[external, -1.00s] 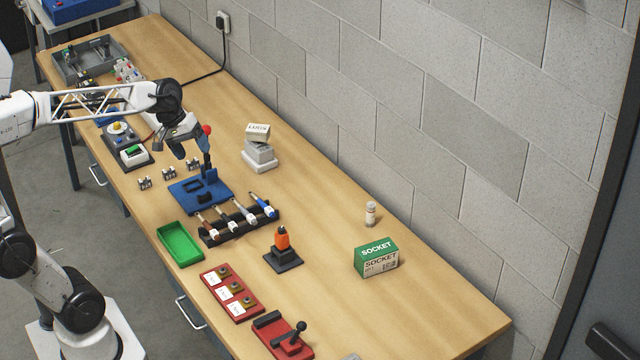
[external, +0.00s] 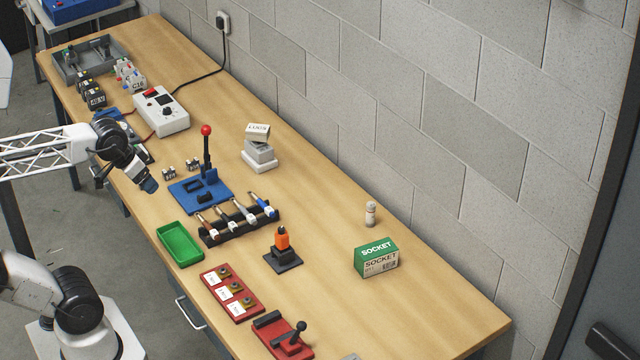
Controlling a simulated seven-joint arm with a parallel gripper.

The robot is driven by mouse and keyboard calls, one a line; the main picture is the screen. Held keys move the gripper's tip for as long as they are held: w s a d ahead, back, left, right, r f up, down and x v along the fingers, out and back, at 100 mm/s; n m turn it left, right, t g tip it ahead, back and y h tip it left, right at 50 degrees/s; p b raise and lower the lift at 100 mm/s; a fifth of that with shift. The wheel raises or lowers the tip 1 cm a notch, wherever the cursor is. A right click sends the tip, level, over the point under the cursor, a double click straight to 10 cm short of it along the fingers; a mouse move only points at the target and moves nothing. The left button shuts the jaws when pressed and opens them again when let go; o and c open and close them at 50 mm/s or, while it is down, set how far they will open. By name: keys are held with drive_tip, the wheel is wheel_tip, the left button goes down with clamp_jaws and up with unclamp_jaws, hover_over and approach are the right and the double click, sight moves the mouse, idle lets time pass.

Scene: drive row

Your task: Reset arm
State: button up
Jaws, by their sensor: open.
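My gripper (external: 147,187) hangs over the left front edge of the workbench (external: 390,317), apart from the things on it. It looks empty, and its fingers are small and partly merged in this view. The arm reaches in from the left, folded back toward its base. A blue lever press (external: 205,184) with a red knob on an upright handle stands to the right of my gripper.
A green tray (external: 180,246), a tool rack (external: 240,224), a red label board (external: 233,292) and a red lever fixture (external: 283,338) line the front. A white meter box (external: 161,111) stands further back. The bench's right rear is mostly clear around the green socket box (external: 377,258).

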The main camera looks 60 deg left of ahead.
wheel_tip(320, 180, down, 10)
drive_tip(key=m+g, duration=0.1)
drive_tip(key=g, duration=0.1)
drive_tip(key=shift+d+r+g, duration=0.2)
drive_tip(key=shift+d+g, duration=0.05)
drive_tip(key=shift+g, duration=0.15)
